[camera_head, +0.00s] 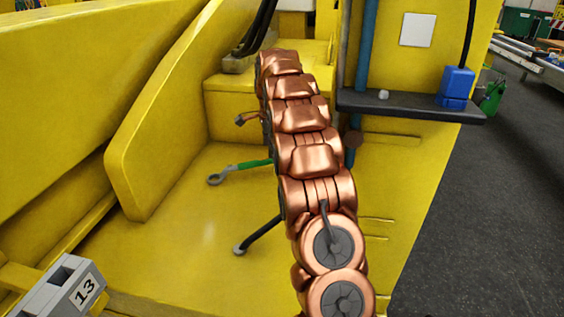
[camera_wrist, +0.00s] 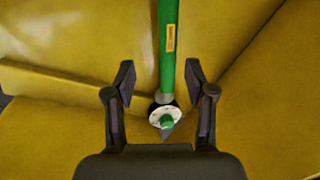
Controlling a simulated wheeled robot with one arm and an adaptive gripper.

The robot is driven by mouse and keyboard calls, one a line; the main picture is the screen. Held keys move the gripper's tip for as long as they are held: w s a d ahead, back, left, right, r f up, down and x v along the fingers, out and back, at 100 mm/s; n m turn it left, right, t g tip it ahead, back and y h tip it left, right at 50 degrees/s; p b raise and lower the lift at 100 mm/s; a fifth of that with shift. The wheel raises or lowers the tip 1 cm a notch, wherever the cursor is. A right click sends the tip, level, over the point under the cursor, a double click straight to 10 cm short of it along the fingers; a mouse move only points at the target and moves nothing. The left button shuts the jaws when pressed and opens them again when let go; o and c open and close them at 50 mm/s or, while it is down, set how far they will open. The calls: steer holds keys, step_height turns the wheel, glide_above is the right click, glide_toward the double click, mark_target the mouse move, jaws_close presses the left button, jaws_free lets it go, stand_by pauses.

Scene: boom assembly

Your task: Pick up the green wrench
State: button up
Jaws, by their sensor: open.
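The green wrench (camera_head: 247,165) lies on the yellow surface left of my copper arm in the head view. Its grey ring end (camera_head: 214,179) points left, and its right end is hidden behind my arm. In the wrist view a green handle (camera_wrist: 168,42) with a small yellow label runs down from the top edge between the fingers of my gripper (camera_wrist: 159,73). The fingers are open, with visible gaps on both sides of the handle. A pale round piece with a green centre (camera_wrist: 166,119) shows at its lower end.
Tall yellow panels (camera_head: 165,110) rise on the left. A dark shelf (camera_head: 410,105) with a blue box (camera_head: 457,84) is at right.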

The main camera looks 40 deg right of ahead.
mark_target(270, 161)
steer(key=shift+w+d+f+p, duration=0.2)
steer(key=shift+w+f+p, duration=0.25)
steer(key=shift+f, duration=0.85)
steer(key=shift+w+d+f+p, duration=0.25)
steer(key=shift+f+p, duration=0.3)
steer(key=shift+f, duration=0.75)
steer(key=shift+w+d+f+p, duration=0.25)
steer(key=shift+f+p, duration=0.25)
steer(key=shift+f, duration=0.8)
steer(key=shift+c, duration=0.4)
jaws_close()
